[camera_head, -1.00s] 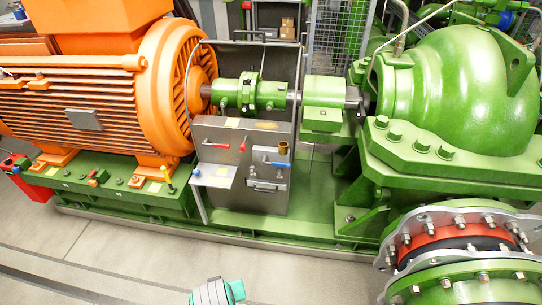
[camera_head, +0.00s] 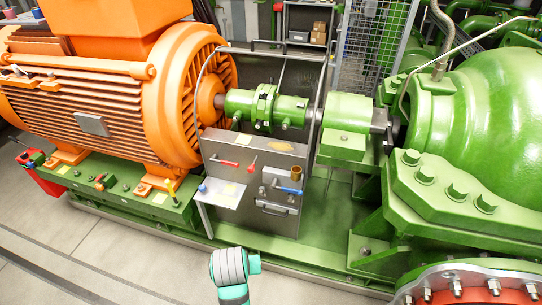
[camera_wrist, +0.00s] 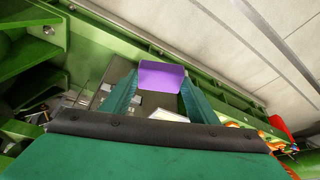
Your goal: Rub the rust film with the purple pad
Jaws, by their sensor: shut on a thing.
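The purple pad (camera_wrist: 161,76) is held between the two teal fingers of my gripper (camera_wrist: 160,88) in the wrist view. It is level with the fingertips and its broad face shows. The grey panel (camera_wrist: 112,75) lies partly behind the fingers there. In the head view my teal and grey arm shows at the bottom, in front of the green base; the pad does not show there. I cannot clearly pick out the rust film; small yellowish patches show on the grey panel (camera_head: 240,149), one near its top edge (camera_head: 267,147) and one on its small shelf (camera_head: 230,189).
The panel carries red handles, a blue-handled lever (camera_head: 289,190) and a brass cup (camera_head: 268,173). The orange motor (camera_head: 92,125) stands left, the green pump (camera_head: 475,110) right. A green base rail (camera_head: 330,265) runs in front. Grey floor (camera_head: 95,245) is open at the front left.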

